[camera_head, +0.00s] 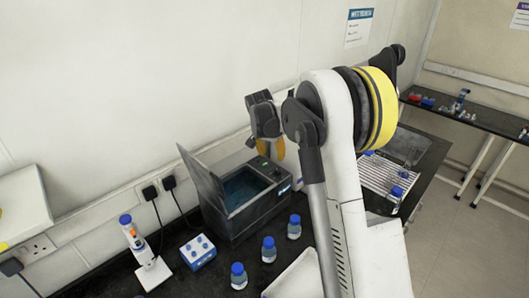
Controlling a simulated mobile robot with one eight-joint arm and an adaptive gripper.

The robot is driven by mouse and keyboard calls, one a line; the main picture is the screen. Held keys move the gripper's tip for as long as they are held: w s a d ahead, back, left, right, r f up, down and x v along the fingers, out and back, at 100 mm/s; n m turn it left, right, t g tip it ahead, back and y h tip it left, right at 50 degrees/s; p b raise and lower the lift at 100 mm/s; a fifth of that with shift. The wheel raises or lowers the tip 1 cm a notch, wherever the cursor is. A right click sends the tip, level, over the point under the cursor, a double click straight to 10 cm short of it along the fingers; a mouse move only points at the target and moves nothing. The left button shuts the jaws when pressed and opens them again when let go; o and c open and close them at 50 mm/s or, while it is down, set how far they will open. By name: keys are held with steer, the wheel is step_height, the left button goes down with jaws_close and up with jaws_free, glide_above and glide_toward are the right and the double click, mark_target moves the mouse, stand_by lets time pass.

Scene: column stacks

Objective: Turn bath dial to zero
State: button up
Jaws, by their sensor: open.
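The water bath (243,224) is a dark box on the black bench, left of centre, with blue water (243,187) inside. Its grey lid (206,190) stands open, tilted up on the left side. A narrow top panel with a small green light (264,160) is at its back right end. The dial cannot be made out at this size; my gripper and arm may hide it. My gripper (270,148) has yellow fingertips. It points down just above that panel end, open and empty. Whether it touches anything cannot be told.
Several blue-capped bottles (268,250) stand in front of the bath. A blue tube rack (198,251) and a pipette on a stand (141,250) are at the left. A white rack (376,177) is behind my arm. Plugs and cables run along the wall.

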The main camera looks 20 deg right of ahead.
mark_target(278, 168)
steer(key=x, duration=0.3)
steer(key=s+x, duration=0.1)
steer(key=x, duration=0.4)
steer(key=shift+s+d+f, duration=0.1)
steer(key=shift+d+f, duration=0.3)
steer(key=shift+f, duration=0.05)
steer(key=shift+w+d+f, duration=0.15)
steer(key=shift+w+f, duration=0.1)
steer(key=shift+f, duration=0.2)
steer(key=shift+s, duration=0.1)
jaws_close()
